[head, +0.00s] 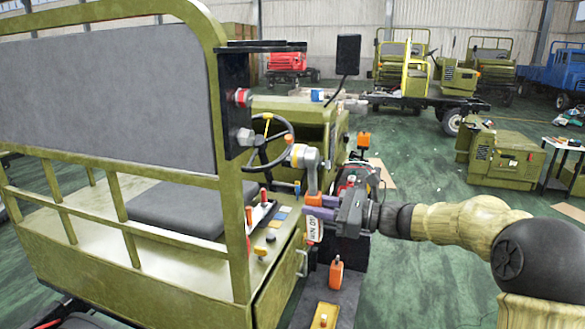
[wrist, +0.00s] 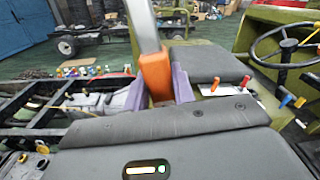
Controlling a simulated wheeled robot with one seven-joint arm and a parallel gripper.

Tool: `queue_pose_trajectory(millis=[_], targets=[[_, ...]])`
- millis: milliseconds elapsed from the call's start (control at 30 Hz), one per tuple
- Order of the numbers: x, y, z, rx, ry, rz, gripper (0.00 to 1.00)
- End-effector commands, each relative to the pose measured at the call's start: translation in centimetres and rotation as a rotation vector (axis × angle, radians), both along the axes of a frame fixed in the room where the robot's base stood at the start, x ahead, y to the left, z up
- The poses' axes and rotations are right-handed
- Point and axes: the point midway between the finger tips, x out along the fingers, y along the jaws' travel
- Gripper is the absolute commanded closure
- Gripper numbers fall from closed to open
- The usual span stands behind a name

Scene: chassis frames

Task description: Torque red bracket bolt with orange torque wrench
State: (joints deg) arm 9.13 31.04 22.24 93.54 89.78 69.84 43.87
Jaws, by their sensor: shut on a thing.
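My gripper (head: 314,204) is shut on the orange torque wrench (head: 313,180). In the wrist view its purple fingers (wrist: 157,88) press on both sides of the wrench's orange handle (wrist: 154,70), and the grey shaft rises out of the top of the picture. In the head view the wrench stands roughly upright, its grey head (head: 303,156) uppermost. The red bolt (head: 241,97) sits on a black bracket (head: 234,75) on the olive cab post, up and to the left of the wrench head and apart from it. A grey bolt (head: 245,137) sits below the red one.
The steering wheel (head: 268,143) and levers (head: 263,196) lie left of my gripper, with the seat (head: 180,206) behind the post. A mirror (head: 348,54) rises above. Open green floor lies to the right.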

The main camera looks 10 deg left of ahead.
Motion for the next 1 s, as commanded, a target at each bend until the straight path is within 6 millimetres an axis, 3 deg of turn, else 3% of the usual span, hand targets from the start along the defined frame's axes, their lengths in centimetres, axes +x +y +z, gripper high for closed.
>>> queue_pose_trajectory(millis=[233,500,767,1000], targets=[[2.8,-6.1,-8.8,0.005,0.009,-0.089,1.00],[3.3,-13.0,-18.9,0.005,0.009,-0.186,1.00],[0.9,-19.2,-28.6,0.007,0.011,-0.285,1.00],[-4.1,-23.6,-37.2,0.009,0.013,-0.387,1.00]])
